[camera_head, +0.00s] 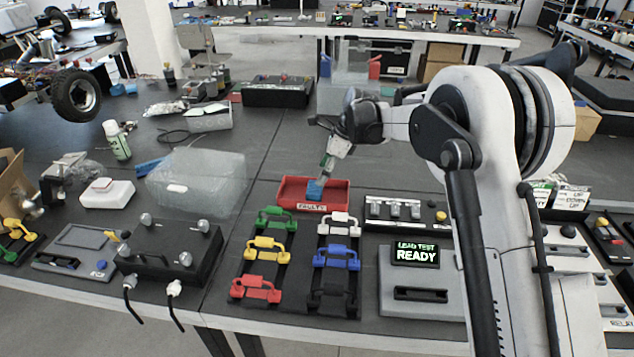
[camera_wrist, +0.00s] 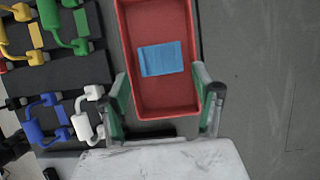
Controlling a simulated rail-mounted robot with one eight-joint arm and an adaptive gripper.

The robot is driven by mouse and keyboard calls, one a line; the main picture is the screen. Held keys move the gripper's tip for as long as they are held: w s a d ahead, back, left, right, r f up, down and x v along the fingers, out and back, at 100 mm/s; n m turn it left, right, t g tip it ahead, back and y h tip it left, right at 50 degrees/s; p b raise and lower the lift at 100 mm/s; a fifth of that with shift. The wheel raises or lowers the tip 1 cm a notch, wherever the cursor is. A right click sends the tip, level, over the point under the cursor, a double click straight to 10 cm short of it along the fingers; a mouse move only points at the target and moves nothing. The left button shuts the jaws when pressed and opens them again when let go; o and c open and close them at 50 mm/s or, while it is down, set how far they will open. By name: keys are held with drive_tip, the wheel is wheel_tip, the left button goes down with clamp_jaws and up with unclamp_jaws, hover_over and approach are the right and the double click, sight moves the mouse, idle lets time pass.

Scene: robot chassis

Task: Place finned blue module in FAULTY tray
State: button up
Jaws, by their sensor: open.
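The finned blue module (camera_wrist: 160,59) lies on the floor of the red FAULTY tray (camera_wrist: 126,48) in the wrist view. In the head view the blue module (camera_head: 315,190) shows inside the red tray (camera_head: 338,198), partly beside my gripper. The tray's front label reads FAULTY. My gripper (camera_wrist: 164,92) is open, with its green-padded fingers apart on both sides of the tray's near end in the wrist view. Nothing is between the fingertips; the module lies beyond them. In the head view my gripper (camera_head: 324,168) points down over the tray.
Racks with coloured handles, including a green handle (camera_head: 276,217) and a white handle (camera_head: 338,223), stand in front of the tray. A lead test unit (camera_head: 415,283) reads READY at right. A clear plastic box (camera_head: 197,180) stands left. Grey table is free behind the tray.

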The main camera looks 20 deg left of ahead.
drive_tip(key=shift+v, duration=2.2)
drive_tip(key=s+d+r+n+t+h, duration=0.1)
drive_tip(key=s+d+r+n, duration=0.1)
drive_tip(key=s+d+r, duration=0.35)
drive_tip(key=s+d+r+n+t, duration=0.25)
drive_tip(key=d+r, duration=0.35)
drive_tip(key=d, duration=0.4)
drive_tip(key=s+d+r+n+t+h, duration=0.1)
drive_tip(key=s+d+r+n, duration=0.2)
drive_tip(key=s+d+r, duration=0.4)
drive_tip(key=s+d+f+n+t+h, duration=0.1)
drive_tip(key=s+d+f+n, duration=0.2)
drive_tip(key=s+d, duration=0.6)
drive_tip(key=s+d+f+n+t+h, duration=0.1)
drive_tip(key=s+d+f+n+t, duration=0.1)
drive_tip(key=s+d+n, duration=0.3)
drive_tip(key=s+d+f, duration=0.1)
drive_tip(key=s+d, duration=0.3)
drive_tip(key=s, duration=0.5)
drive_tip(key=shift+s+d+h, duration=0.3)
drive_tip(key=shift+d, duration=0.05)
drive_tip(key=shift+t, duration=0.25)
